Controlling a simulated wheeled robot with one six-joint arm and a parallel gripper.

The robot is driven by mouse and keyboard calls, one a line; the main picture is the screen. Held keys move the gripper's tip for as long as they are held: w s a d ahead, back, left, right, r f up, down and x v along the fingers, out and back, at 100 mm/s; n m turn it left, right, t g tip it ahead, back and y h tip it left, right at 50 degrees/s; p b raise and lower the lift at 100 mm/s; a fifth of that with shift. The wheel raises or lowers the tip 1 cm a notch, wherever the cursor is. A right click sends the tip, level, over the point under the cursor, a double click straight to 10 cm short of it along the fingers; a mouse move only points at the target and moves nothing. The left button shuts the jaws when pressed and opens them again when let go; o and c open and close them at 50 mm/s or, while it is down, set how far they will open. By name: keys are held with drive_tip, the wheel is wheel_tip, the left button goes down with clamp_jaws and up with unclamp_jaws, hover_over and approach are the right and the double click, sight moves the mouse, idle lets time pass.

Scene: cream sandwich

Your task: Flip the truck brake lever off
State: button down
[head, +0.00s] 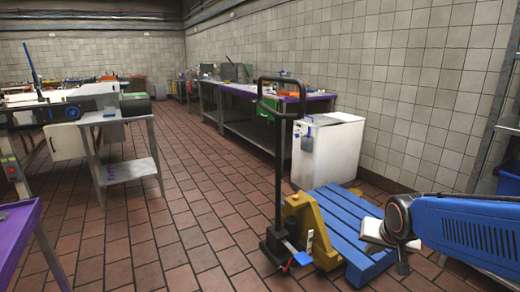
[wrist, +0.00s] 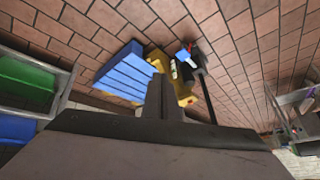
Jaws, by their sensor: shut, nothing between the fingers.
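The pallet truck (head: 312,226) has a yellow body and a tall black handle (head: 280,150). It stands at the near end of a blue pallet (head: 345,222). Small blue and red foot parts (head: 300,257) sit low at the base of the handle; which one is the brake lever and its position are too small to tell. The truck also shows in the wrist view (wrist: 160,62), with the red and blue parts (wrist: 183,53) just beyond my fingertips in the picture. My gripper (wrist: 160,100) is shut and empty, pointing down, apart from the truck. In the head view it is at the right, over the pallet's side.
A white cabinet (head: 328,150) stands behind the pallet by the tiled wall. Purple-topped tables (head: 255,92) line the wall. A shelf rack with a blue bin (head: 509,178) is at the right edge. The brick floor left of the truck is clear.

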drive_tip(key=s+a+r+n+g, duration=0.1)
drive_tip(key=s+n, duration=0.3)
drive_tip(key=s, duration=1.4)
drive_tip(key=shift+a+r+g+y, duration=0.3)
drive_tip(key=shift+a+r+g, duration=0.15)
drive_tip(key=shift+r, duration=0.25)
